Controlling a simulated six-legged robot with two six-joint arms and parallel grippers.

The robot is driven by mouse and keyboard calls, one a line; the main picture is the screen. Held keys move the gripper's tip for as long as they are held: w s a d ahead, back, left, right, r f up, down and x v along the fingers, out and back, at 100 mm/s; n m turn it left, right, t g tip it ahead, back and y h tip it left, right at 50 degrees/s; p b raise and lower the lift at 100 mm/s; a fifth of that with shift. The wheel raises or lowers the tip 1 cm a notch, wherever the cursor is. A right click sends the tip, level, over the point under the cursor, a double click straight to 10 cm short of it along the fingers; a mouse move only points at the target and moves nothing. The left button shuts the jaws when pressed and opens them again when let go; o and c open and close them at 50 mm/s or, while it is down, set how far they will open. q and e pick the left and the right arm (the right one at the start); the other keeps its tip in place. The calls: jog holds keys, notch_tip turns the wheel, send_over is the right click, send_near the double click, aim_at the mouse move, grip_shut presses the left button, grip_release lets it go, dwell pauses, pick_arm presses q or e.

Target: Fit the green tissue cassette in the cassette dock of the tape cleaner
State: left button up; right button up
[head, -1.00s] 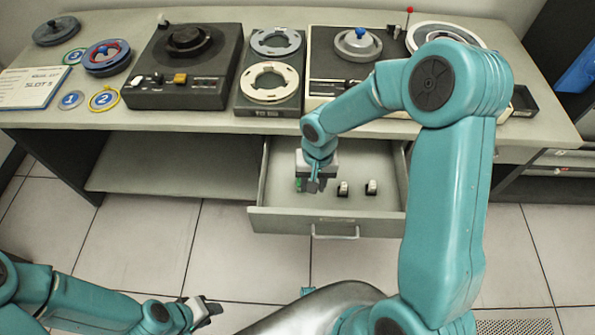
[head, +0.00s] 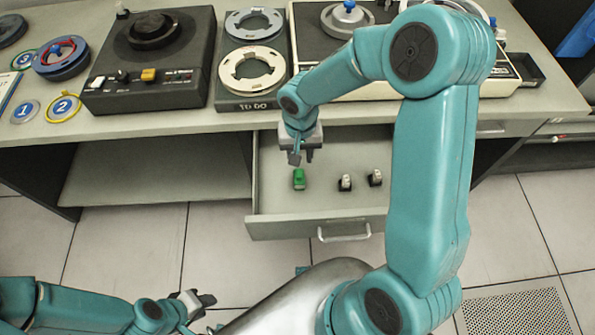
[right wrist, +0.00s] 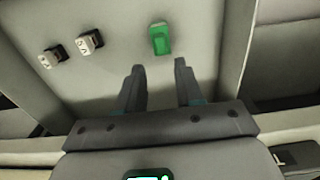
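The green tissue cassette (head: 299,179) lies in the open drawer (head: 262,217), left of two small white-and-dark pieces. It also shows in the right wrist view (right wrist: 160,39), just beyond my fingertips and roughly in line with the gap between them. My right gripper (head: 301,158) is open and empty above the drawer, at the far side of the cassette and apart from it; its two spread fingers show in the right wrist view (right wrist: 159,70). My left gripper (head: 206,299) is low at the front left, away from the drawer; its finger gap is unclear. I cannot identify the cassette dock.
Two small pieces (head: 345,182) (head: 375,177) lie to the cassette's right. A dark reel machine (head: 150,92) and a light-topped machine (head: 310,50), partly hidden by my right arm, stand on the table. Between them is a rack (head: 240,103) marked TO DO.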

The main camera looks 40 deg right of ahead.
aim_at(299, 173)
notch_tip(299, 173, down, 7)
jog(key=b, duration=0.5)
jog(key=shift+s+a, duration=0.1)
jog(key=shift+f+b, duration=0.5)
jog(key=shift+b, duration=0.2)
jog(key=shift+r, duration=0.1)
grip_shut()
jog(key=shift+r, duration=0.1)
jog(key=shift+r+p, duration=1.85)
jog(key=shift+r, duration=1.1)
